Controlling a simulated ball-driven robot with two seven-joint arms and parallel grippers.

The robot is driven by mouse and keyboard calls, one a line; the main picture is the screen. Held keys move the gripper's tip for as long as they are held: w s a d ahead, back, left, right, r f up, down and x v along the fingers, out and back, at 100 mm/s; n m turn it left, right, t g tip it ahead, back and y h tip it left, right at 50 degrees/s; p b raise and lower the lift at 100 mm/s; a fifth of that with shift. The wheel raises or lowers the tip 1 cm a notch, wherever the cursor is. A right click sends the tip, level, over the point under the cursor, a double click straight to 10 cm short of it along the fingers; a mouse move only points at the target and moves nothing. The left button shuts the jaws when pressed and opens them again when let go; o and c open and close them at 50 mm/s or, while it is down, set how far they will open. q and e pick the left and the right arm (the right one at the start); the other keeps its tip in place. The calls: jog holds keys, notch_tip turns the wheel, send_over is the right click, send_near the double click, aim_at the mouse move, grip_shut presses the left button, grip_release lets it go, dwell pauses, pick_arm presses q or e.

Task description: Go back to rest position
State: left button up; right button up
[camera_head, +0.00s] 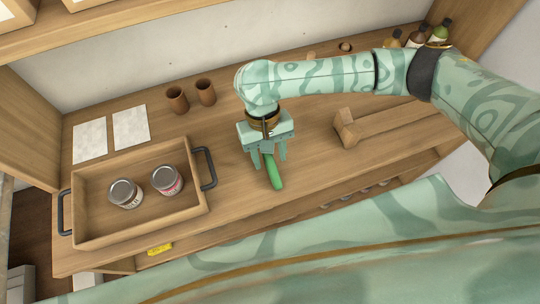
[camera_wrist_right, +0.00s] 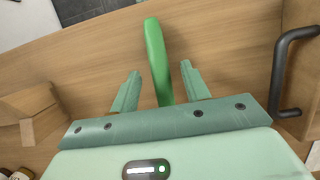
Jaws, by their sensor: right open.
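My right gripper (camera_head: 268,158) is over the workbench (camera_head: 235,220), right of the tray. Its fingers point down and are spread apart. In the right wrist view, the right gripper (camera_wrist_right: 160,85) shows open, with a green handled tool (camera_wrist_right: 156,55) lying between and beyond its fingers. The green tool also shows in the head view (camera_head: 273,174), just under the gripper; its upper end is hidden by the gripper. I cannot tell whether the fingers touch it. My left gripper is not in view.
A wooden tray (camera_head: 92,236) with dark handles holds two cans (camera_head: 124,193) (camera_head: 167,180). Two brown cups (camera_head: 177,100) (camera_head: 205,92) and two white sheets (camera_head: 90,140) (camera_head: 131,125) lie behind it. A wooden mallet-like piece (camera_head: 385,122) lies right of the gripper. Bottles (camera_head: 417,36) stand at the back right.

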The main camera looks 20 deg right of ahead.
jog(key=p+v, duration=0.3)
jog(key=v, duration=0.7)
jog(key=shift+r, duration=0.15)
jog(key=shift+s, duration=0.1)
